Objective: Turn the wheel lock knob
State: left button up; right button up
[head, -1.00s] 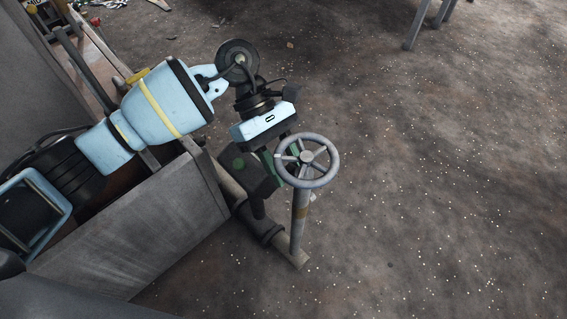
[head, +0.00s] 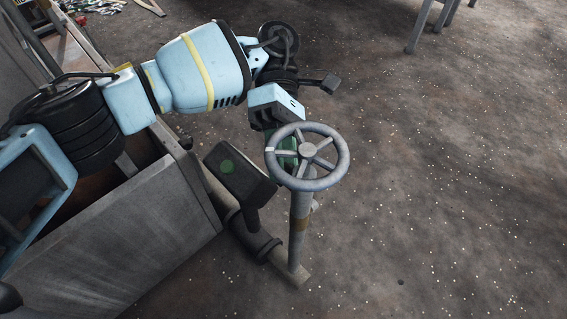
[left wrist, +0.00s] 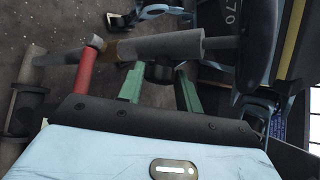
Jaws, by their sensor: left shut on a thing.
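The grey spoked handwheel (head: 308,150) stands on top of an upright grey pipe (head: 300,225) in the head view. My left gripper (head: 288,150) is just behind and below the wheel, and its green fingers show through the spokes. In the left wrist view the wheel is partly seen as a dark disc (left wrist: 258,50) at the right, with its grey stem (left wrist: 165,46) running left. My green fingers (left wrist: 159,74) are on either side of a small dark knob (left wrist: 160,70) below the stem and shut on it. The contact is partly hidden. My right gripper is out of view.
A dark box with a green dot (head: 240,174) sits left of the upright pipe, near a low pipe (head: 262,245) on the floor. A grey metal panel (head: 130,240) stands at the left. The floor to the right is clear; metal legs (head: 425,25) stand at the top.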

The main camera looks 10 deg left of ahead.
pick_arm(q)
jog(key=shift+g+b, duration=0.3)
jog(key=shift+b, duration=0.35)
jog(key=shift+n, duration=0.3)
jog(key=o, duration=1)
